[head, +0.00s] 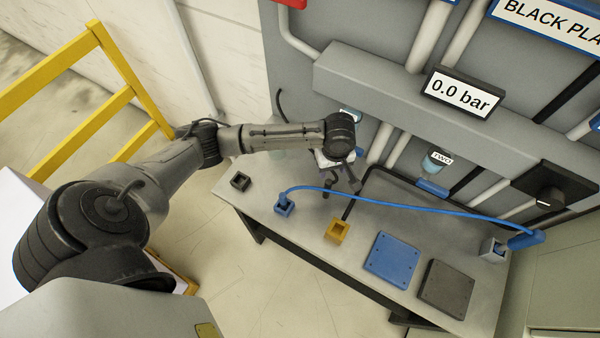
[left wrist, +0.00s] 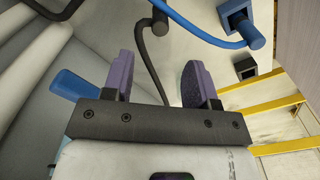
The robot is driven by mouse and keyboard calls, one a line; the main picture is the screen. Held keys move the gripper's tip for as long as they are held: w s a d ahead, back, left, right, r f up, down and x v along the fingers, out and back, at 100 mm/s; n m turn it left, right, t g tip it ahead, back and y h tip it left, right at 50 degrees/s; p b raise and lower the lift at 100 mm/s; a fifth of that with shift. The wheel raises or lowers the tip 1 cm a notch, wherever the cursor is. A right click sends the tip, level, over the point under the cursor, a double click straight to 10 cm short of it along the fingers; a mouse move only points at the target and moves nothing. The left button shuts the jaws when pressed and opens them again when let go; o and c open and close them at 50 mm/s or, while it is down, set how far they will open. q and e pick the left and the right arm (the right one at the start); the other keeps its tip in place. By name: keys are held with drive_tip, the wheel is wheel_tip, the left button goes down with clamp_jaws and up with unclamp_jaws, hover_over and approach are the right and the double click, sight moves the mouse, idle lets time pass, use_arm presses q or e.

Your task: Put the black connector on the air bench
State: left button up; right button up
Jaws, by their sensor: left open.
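My left gripper (head: 341,190) is over the back of the grey air bench (head: 305,252), fingers pointing down. In the left wrist view its two purple-padded fingers (left wrist: 160,80) are apart with nothing clearly held. A black hose with a dark connector end (left wrist: 159,24) shows beyond the fingertips in the left wrist view; the hose passes behind the gap between the fingers. In the head view a black hose (head: 348,208) comes down beside the gripper toward the yellow socket block (head: 337,231). I cannot tell whether its end is seated there. My right gripper is not in view.
A black socket block (head: 240,181) stands at the bench's left end. A blue block (head: 284,208) holds a blue hose's end; the hose arches across to the right. A blue plate (head: 392,258) and dark plate (head: 446,287) lie rightward. The pipe panel (head: 390,90) rises behind.

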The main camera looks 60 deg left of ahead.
use_arm(q)
drive_tip(key=s+d+f+m+t+h, duration=0.2)
drive_tip(key=s+d+f+m, duration=0.3)
drive_tip(key=s+d+m, duration=0.7)
drive_tip(key=s+a+r+m+y, duration=0.1)
drive_tip(key=s+a+m, duration=0.1)
drive_tip(key=s, duration=0.4)
drive_tip(key=s+a+r+m+t, duration=0.1)
drive_tip(key=s+a, duration=0.1)
drive_tip(key=s, duration=0.4)
drive_tip(key=shift+s+a+m+t+y, duration=0.3)
drive_tip(key=shift+s+a+m+y, duration=0.05)
drive_tip(key=shift+s+m+y, duration=0.05)
wheel_tip(320, 180, up, 14)
drive_tip(key=p, duration=1.4)
drive_tip(key=shift+r, duration=0.25)
